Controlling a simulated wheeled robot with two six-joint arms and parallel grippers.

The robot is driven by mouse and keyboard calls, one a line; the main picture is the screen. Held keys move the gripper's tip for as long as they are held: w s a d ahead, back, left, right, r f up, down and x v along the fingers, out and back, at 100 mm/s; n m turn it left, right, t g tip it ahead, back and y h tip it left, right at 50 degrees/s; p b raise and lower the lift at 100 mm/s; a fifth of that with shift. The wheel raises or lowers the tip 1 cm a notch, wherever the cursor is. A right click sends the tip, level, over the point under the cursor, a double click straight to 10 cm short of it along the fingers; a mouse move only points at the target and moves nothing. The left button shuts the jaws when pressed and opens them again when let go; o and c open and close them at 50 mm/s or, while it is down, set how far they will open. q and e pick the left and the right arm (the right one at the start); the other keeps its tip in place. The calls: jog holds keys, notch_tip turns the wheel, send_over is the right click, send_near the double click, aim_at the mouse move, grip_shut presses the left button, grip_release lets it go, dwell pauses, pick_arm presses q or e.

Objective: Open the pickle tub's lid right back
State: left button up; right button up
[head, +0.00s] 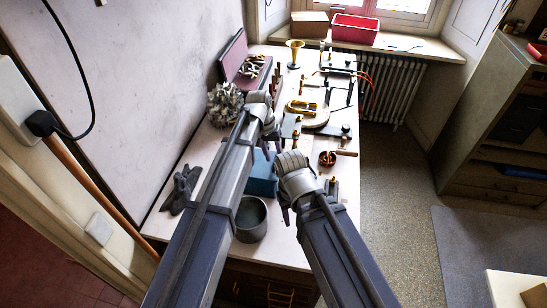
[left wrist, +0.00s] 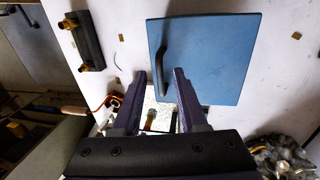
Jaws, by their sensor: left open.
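The pickle tub (head: 262,178) is a blue box on the bench, partly hidden by my arms in the head view. In the left wrist view its flat blue lid (left wrist: 215,60) fills the upper middle and looks shut. A dark bar handle (left wrist: 158,65) stands at the lid's left edge. My left gripper (left wrist: 160,74) is open, with its fingertips on either side of the handle's line; I cannot tell whether they touch it. In the head view the left gripper (head: 270,140) is above the bench beyond the tub. My right gripper's fingers are not clear behind its wrist.
A grey pot (head: 250,220) stands near the tub at the bench's near end. Dark gloves (head: 182,188) lie to the left. A crumpled silvery heap (head: 224,103) is by the wall.

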pick_arm(q)
grip_shut()
dwell(1.4)
